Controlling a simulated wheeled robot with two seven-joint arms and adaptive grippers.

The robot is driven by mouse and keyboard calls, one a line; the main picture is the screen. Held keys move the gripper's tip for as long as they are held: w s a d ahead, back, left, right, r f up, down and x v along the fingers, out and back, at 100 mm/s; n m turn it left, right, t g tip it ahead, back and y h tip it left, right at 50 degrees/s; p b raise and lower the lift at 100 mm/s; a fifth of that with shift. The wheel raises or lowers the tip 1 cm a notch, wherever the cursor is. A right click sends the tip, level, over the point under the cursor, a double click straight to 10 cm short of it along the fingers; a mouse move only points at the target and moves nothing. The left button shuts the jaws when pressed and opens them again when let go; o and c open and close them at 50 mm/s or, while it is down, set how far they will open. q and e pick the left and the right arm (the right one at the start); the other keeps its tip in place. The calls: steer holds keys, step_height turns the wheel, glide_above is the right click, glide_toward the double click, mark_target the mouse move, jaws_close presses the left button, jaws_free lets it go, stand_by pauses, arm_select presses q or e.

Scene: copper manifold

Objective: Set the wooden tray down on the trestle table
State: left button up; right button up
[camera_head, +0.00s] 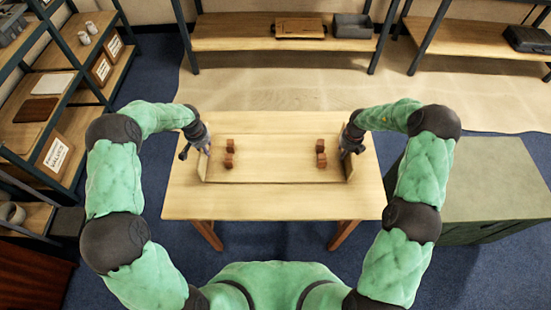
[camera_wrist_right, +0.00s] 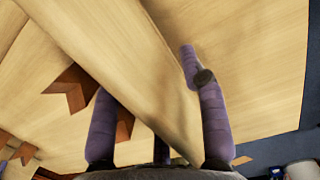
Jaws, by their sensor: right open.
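The pale wooden tray (camera_head: 275,170) lies level over the middle of the trestle table (camera_head: 275,205) and appears to rest on it; any small gap underneath cannot be made out. Several small red-brown blocks stand in it, in a left and a right group. My left gripper (camera_head: 197,151) is at the tray's left end wall, its fingers looking spread. My right gripper (camera_head: 348,153) is at the right end wall. In the right wrist view, the right gripper's purple fingers (camera_wrist_right: 155,115) are apart, one on either side of the tray's end wall (camera_wrist_right: 130,70).
A green-grey cabinet (camera_head: 485,185) stands close to the table's right. Dark-framed shelving (camera_head: 75,60) stands at the left. A bench (camera_head: 270,42) with a grey bin (camera_head: 352,26) is at the back. Bare tabletop shows around the tray.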

arm_select(q)
steer(key=r, duration=0.3)
steer(key=s+r, duration=0.1)
steer(key=r, duration=0.6)
steer(key=shift+s, duration=0.25)
arm_select(e)
steer(key=r, duration=0.4)
steer(key=s+r, duration=0.1)
steer(key=r, duration=0.7)
steer(key=shift+s, duration=0.25)
arm_select(q)
steer(key=shift+r, duration=0.2)
